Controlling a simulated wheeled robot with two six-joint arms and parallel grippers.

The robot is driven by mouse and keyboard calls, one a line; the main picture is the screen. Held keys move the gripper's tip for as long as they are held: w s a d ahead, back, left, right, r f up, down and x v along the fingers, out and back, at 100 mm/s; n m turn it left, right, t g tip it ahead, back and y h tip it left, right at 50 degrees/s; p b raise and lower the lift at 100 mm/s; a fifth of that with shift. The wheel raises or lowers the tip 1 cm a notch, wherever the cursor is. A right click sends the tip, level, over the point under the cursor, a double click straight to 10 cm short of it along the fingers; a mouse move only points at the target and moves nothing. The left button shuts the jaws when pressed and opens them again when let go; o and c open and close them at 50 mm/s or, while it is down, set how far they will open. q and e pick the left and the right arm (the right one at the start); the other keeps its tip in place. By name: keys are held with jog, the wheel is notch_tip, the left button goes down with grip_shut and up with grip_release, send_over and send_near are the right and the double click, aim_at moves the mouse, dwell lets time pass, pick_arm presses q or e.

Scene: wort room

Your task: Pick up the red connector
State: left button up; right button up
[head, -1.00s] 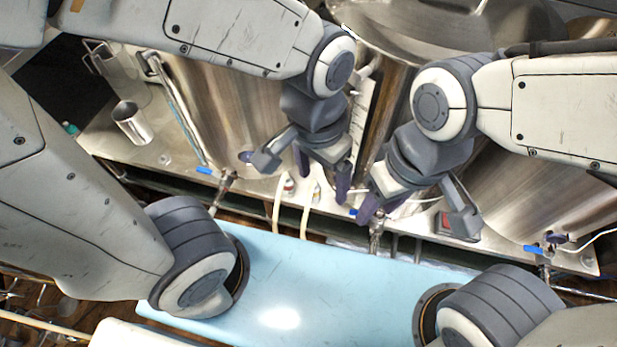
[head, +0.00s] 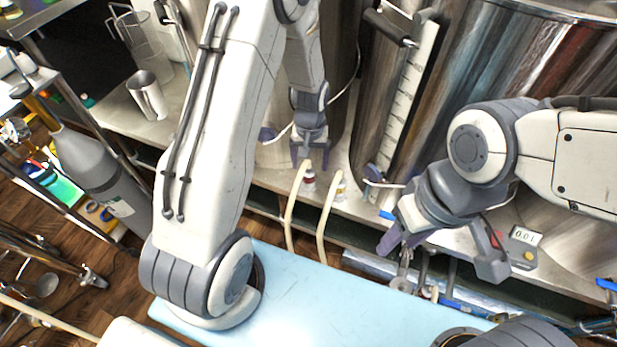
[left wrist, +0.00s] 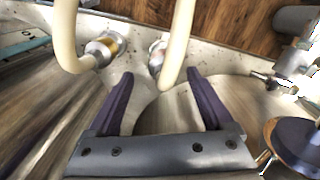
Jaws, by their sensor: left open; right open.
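The red connector (head: 309,181) is a small fitting with a red band on the end of a cream hose (head: 290,217), at the front of the steel bench. My left gripper (head: 309,162) is open, with its purple fingers just behind and above this connector. In the left wrist view, a metal fitting (left wrist: 157,57) on the right hose lies just beyond the open fingertips (left wrist: 160,76), roughly between them; its red band is hidden. A yellow connector (head: 341,189) on a second hose is to the right; it also shows in the left wrist view (left wrist: 104,46). My right gripper (head: 399,245) is open and empty near a valve.
Large steel kettles (head: 480,75) stand behind the bench. A small scale (head: 523,247) sits at the right. A steel cup (head: 147,95) and a grey gas cylinder (head: 97,172) are at the left.

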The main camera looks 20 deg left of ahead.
aim_at(309, 174)
pick_arm(q)
notch_tip(309, 174, down, 6)
jog(key=shift+a+r+b, duration=0.15)
jog(key=shift+b, duration=0.35)
grip_shut()
